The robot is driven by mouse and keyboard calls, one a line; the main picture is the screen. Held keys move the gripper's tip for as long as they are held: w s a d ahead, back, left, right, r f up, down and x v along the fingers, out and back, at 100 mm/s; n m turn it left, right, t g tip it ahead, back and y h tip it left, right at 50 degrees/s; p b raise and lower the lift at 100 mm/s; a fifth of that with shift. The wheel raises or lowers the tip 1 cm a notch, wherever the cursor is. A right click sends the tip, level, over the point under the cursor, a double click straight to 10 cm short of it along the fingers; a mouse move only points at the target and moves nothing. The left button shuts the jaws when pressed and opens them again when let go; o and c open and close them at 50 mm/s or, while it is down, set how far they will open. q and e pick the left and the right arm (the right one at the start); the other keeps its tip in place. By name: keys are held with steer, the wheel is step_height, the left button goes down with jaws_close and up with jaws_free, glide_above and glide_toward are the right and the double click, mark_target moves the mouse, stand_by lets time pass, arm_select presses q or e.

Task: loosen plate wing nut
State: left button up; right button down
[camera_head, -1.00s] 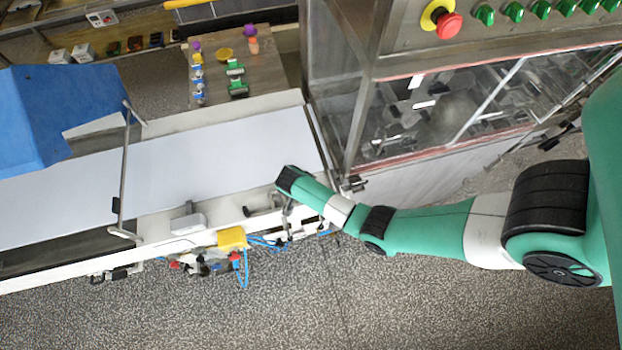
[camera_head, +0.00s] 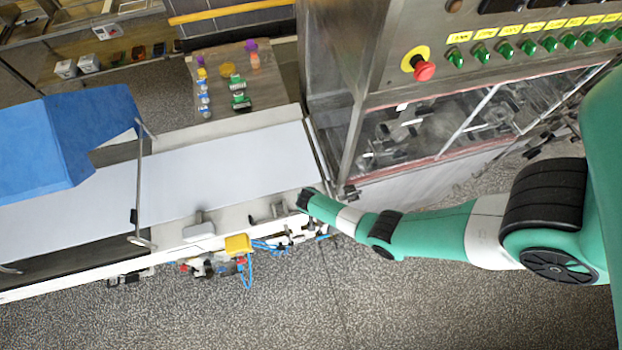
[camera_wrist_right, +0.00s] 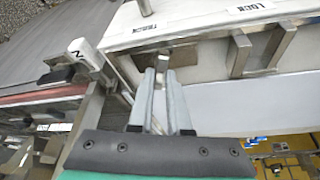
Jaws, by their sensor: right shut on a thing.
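My right gripper (camera_wrist_right: 160,82) is in the right wrist view, with its two grey fingers close together at the corner of the pale machine frame. The fingers are shut on a small metal part at that corner, mostly hidden between them. It is likely the plate wing nut, but its wings cannot be made out. In the head view my right arm reaches in from the right to the conveyor's front edge, and its wrist hides the fingertips. My left gripper is not in view.
The frame carries a TRACK label (camera_wrist_right: 136,28) and a LOCK label (camera_wrist_right: 250,8). Metal brackets (camera_wrist_right: 262,50) stand right of the fingers. A yellow box (camera_head: 238,244) with blue hoses hangs on the conveyor's front side. The steel cabinet has a red stop button (camera_head: 424,71).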

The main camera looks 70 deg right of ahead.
steer(key=shift+s+r+n+t+p, duration=0.1)
steer(key=shift+n+t+p, duration=0.2)
steer(key=shift+n+p, duration=0.4)
steer(key=shift+n+t+y+p, duration=0.3)
steer(key=shift+n+y+p, duration=0.1)
steer(key=shift+n, duration=0.7)
steer(key=c, duration=0.9)
jaws_free()
